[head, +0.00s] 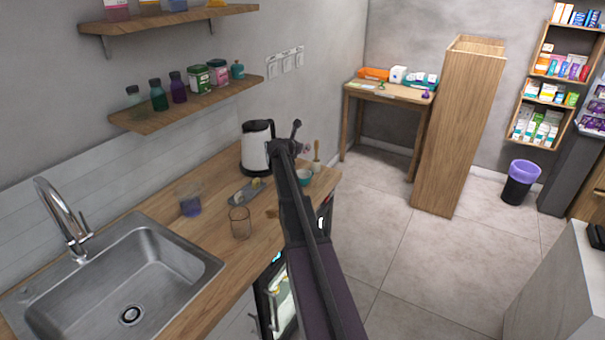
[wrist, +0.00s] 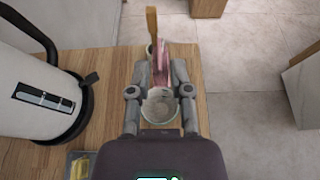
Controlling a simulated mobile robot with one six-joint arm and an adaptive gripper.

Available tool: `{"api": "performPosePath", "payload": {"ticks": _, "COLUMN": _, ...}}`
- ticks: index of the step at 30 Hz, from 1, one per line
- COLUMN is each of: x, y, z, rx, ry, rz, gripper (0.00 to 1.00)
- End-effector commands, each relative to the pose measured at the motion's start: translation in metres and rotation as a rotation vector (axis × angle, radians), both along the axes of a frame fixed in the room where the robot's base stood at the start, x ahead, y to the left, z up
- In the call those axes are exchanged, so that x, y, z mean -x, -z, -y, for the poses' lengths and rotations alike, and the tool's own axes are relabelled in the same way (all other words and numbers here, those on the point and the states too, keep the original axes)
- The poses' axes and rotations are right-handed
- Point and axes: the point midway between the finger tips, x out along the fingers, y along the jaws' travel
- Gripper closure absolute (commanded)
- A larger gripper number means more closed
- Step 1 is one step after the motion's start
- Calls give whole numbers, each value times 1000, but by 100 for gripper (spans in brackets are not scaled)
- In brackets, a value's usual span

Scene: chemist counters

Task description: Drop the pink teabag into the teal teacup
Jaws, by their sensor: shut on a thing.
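My gripper (wrist: 163,74) is shut on the pink teabag (wrist: 162,62), which hangs upright between the fingertips in the wrist view. A bit of the pink teabag (head: 307,149) also shows beside my arm in the head view. The teal teacup (wrist: 158,106) stands on the wooden counter below my fingers, its pale inside facing up. In the head view the teacup (head: 304,178) is partly hidden by my arm, with the teabag above it in the picture. The exact height gap between them cannot be told.
A white kettle (head: 257,146) stands left of the cup. A wooden stick (wrist: 152,30) rises from a small pot just beyond the teabag. A grey tray (head: 237,197) with yellow things, a clear glass (head: 240,222) and a sink (head: 130,270) are nearer. The counter edge is close on the right.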

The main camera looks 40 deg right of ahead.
Motion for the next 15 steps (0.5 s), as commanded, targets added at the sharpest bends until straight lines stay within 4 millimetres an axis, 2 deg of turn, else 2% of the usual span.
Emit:
{"api": "performPosePath", "payload": {"ticks": 3, "x": 6, "y": -1, "z": 2, "rx": 0, "ry": 5, "rz": 0, "gripper": 86}}
{"api": "performPosePath", "payload": {"ticks": 15, "x": 9, "y": 0, "z": 8, "rx": 0, "ry": 12, "rz": 0, "gripper": 86}}
